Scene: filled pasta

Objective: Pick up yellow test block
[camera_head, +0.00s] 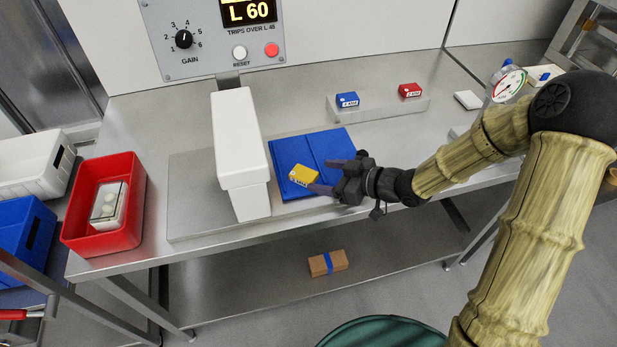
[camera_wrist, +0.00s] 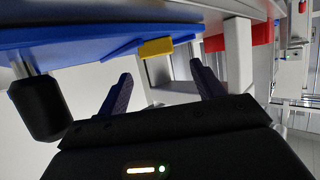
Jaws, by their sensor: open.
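The yellow test block (camera_head: 304,175) lies on the blue mat (camera_head: 339,146) just right of the white upright housing. A small label shows on its front side. It also shows in the wrist view (camera_wrist: 156,48), ahead of the jaws and between the two fingers' lines. My gripper (camera_head: 333,177) reaches in from the right, with its fingers pointing at the block and one fingertip close to it in the head view. In the wrist view the gripper (camera_wrist: 160,82) has its fingers spread wide with nothing between them. Whether a finger touches the block cannot be told.
The white housing (camera_head: 239,150) stands close left of the block. A blue block (camera_head: 347,100) and a red block (camera_head: 410,90) sit on a grey stand behind. A red bin (camera_head: 104,232) with a clear box is at the left. A gauge (camera_head: 508,84) stands right.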

